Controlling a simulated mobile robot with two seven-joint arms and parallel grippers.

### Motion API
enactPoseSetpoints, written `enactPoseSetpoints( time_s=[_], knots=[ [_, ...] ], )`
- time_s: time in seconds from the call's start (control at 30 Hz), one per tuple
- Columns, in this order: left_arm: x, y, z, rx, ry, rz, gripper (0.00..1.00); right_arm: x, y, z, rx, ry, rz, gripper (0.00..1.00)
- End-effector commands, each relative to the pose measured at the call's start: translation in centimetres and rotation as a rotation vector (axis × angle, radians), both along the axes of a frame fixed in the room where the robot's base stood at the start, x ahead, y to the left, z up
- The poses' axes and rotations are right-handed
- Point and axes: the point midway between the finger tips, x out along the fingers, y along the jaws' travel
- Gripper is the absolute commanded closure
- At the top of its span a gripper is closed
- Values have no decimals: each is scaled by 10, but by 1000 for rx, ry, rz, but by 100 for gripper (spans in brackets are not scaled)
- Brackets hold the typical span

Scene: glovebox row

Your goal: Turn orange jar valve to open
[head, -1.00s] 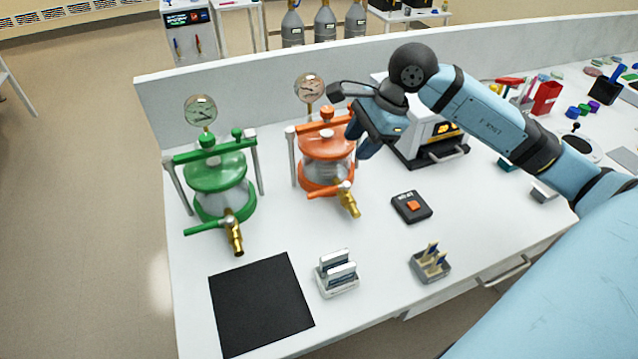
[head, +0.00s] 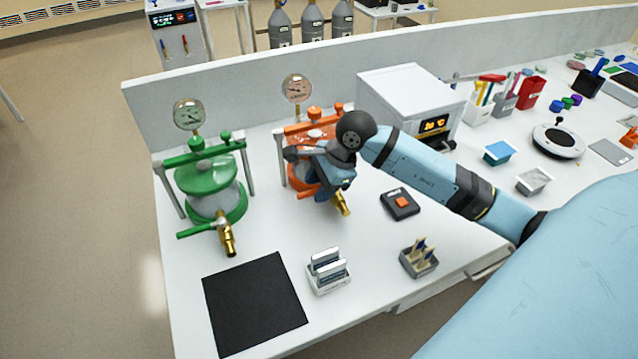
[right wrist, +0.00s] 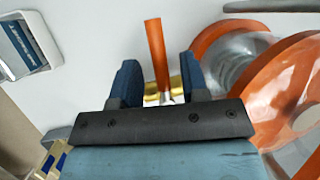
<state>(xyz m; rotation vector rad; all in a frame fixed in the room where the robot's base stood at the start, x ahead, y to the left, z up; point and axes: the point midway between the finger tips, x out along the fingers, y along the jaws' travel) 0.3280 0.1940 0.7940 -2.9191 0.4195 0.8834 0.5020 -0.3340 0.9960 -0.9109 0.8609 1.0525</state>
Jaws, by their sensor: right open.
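The orange jar (head: 310,130) stands on the white bench, with a round gauge (head: 296,89) above it. My right gripper (head: 322,192) is in front of it and hides much of its lower front. The jar's brass valve outlet (head: 343,206) pokes out below the gripper. In the right wrist view, my right gripper (right wrist: 160,78) is open, with its blue fingers on either side of the orange valve handle (right wrist: 156,48). The brass valve body (right wrist: 151,92) shows low between the fingers, and the orange jar (right wrist: 285,90) is to the right. My left gripper is not in view.
A green jar (head: 210,179) with its own green-handled valve (head: 227,238) stands to the left. A black mat (head: 254,303), a slide rack (head: 328,271), a small grey holder (head: 419,258) and a black box with an orange button (head: 400,204) lie in front. A white oven (head: 405,95) stands behind.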

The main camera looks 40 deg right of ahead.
Motion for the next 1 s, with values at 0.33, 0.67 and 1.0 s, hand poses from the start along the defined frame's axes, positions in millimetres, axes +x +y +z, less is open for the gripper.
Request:
enactPoseSetpoints(
  time_s=[0.33,0.67,1.0],
  knots=[
    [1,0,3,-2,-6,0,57,0,0,0,0,0,0,100],
    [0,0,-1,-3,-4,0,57,0,-1,-1,-2,-2,19,100],
    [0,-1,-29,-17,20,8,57,-8,-2,-4,-5,-4,200,100]
  ],
)
